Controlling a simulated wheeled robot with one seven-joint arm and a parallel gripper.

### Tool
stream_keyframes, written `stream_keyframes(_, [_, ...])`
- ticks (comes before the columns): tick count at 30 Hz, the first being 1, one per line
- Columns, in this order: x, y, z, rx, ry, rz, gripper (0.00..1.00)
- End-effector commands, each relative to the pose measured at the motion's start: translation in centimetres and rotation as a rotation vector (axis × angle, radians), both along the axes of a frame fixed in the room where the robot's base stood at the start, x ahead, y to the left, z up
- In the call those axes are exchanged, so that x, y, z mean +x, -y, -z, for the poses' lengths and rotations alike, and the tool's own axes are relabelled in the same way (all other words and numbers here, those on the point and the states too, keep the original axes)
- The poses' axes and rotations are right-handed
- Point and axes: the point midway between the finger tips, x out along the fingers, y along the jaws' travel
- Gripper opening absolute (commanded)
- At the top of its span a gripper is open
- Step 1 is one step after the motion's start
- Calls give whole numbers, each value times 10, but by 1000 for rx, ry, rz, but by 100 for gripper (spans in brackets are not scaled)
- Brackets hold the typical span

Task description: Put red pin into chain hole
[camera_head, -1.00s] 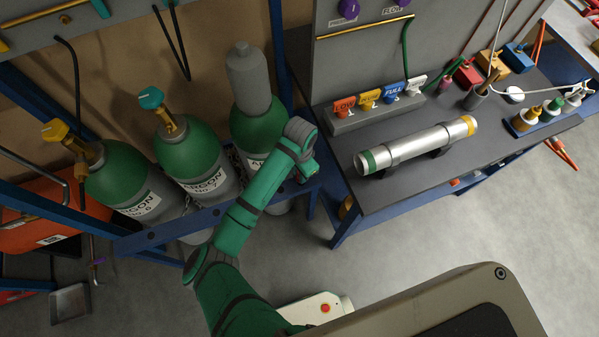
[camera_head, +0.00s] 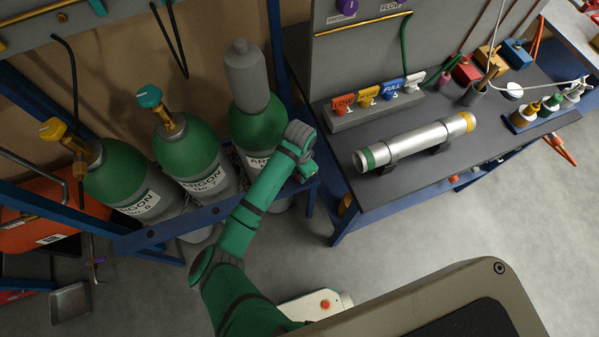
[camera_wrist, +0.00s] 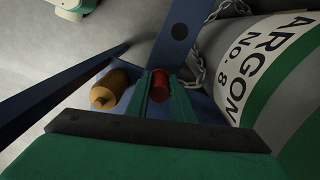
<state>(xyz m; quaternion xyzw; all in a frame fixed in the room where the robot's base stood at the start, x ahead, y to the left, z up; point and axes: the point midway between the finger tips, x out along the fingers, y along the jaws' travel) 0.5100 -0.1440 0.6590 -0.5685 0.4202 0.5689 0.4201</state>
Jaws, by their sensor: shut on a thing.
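My gripper (camera_wrist: 160,92) is shut on the red pin (camera_wrist: 160,78), whose rounded red end shows between the two green fingers in the wrist view. The silver chain (camera_wrist: 196,66) hangs beside the argon cylinder No. 8 (camera_wrist: 240,70), to the right of the pin and apart from it in the picture. The chain's hole for the pin cannot be made out. In the head view my gripper is at the front of the right-hand cylinder (camera_head: 258,132), by the blue rack; its fingers and the pin are hidden there.
A blue rack post (camera_wrist: 178,32) stands just beyond the pin. An orange cylindrical piece (camera_wrist: 110,88) sits left of my fingers. Two more green-and-grey argon cylinders (camera_head: 203,160) stand left in the rack. The dark workbench (camera_head: 385,195) with a silver tube is to the right.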

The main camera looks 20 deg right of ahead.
Motion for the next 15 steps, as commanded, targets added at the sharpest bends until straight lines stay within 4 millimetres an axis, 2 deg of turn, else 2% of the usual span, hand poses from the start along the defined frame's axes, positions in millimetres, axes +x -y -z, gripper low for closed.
stream_keyframes(15, [0,0,4,0,0,0,0])
